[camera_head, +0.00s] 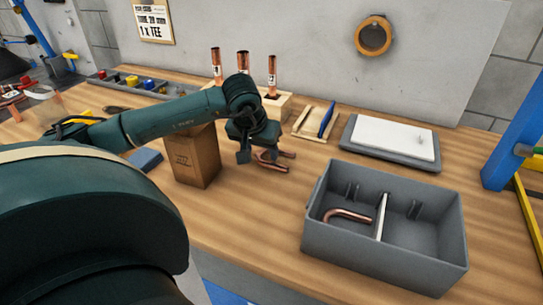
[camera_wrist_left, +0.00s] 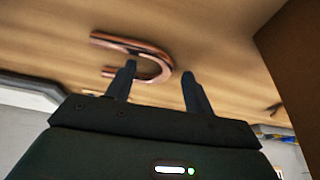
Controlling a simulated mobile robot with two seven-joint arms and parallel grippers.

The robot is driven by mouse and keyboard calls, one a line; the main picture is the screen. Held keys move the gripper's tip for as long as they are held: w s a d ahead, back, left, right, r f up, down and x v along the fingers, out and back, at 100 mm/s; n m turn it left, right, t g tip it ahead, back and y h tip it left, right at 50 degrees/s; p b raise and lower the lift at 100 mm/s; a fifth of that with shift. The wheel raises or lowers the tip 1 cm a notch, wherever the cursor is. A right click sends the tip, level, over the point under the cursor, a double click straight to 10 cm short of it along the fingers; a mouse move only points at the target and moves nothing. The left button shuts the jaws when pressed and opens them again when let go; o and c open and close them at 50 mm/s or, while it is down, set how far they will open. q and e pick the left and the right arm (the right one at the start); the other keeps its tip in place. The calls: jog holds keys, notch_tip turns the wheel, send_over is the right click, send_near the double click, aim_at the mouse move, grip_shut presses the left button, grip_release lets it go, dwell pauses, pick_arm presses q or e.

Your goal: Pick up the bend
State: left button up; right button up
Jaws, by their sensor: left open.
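A copper U-shaped bend (camera_head: 274,166) lies on the wooden bench, just right of my left gripper (camera_head: 254,154). In the left wrist view the bend (camera_wrist_left: 158,56) shows its curved end toward the right, with its two legs running left. My left gripper (camera_wrist_left: 160,72) is open, with one finger overlapping the curve in the picture and the other apart to its right. I cannot tell whether a finger touches it. Another bent copper piece (camera_head: 347,214) lies in the left compartment of a grey bin (camera_head: 350,253). My right gripper is not in view.
Behind are a wooden holder (camera_head: 283,104) with upright copper tubes, a small wooden tray with a blue item (camera_head: 327,119), and a white-topped grey case (camera_head: 393,139). Bench space between the bend and the bin is clear.

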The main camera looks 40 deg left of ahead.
pick_arm(q)
jog(key=shift+f, duration=0.1)
jog(key=c, duration=1.1)
